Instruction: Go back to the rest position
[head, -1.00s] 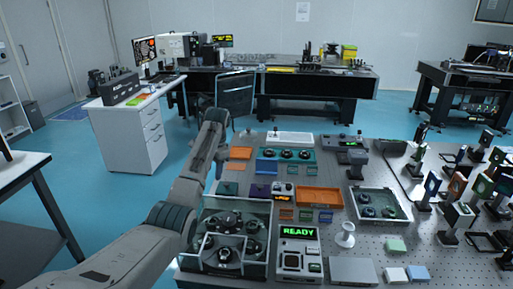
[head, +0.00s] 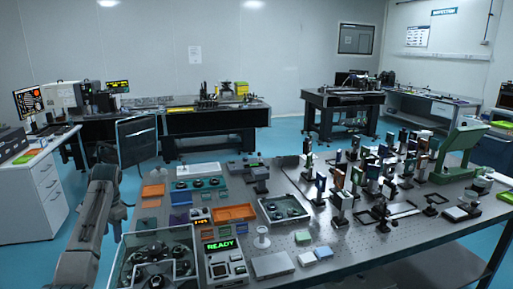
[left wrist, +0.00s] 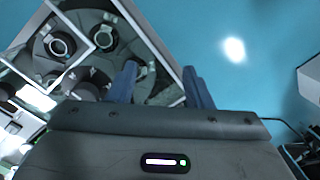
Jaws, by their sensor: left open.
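My left arm (head: 92,225) comes in at the lower left of the head view, bent, beside the left end of the optical table (head: 370,240). Its gripper end hangs low there and is hard to make out. In the left wrist view my left gripper (left wrist: 160,86) shows two blue-grey fingers spread apart with nothing between them. Beyond the fingers are a clear-walled tray of dark round parts (left wrist: 150,38) and the blue floor. The same tray shows in the head view (head: 192,236) at the table's near left corner. My right gripper is in neither current view.
The table holds an orange tray (head: 235,212), a box reading READY (head: 220,268), a grey box (head: 272,265) and several optics mounts. A white desk (head: 45,190) stands at left. Blue floor (head: 285,140) lies open between this table and the back benches.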

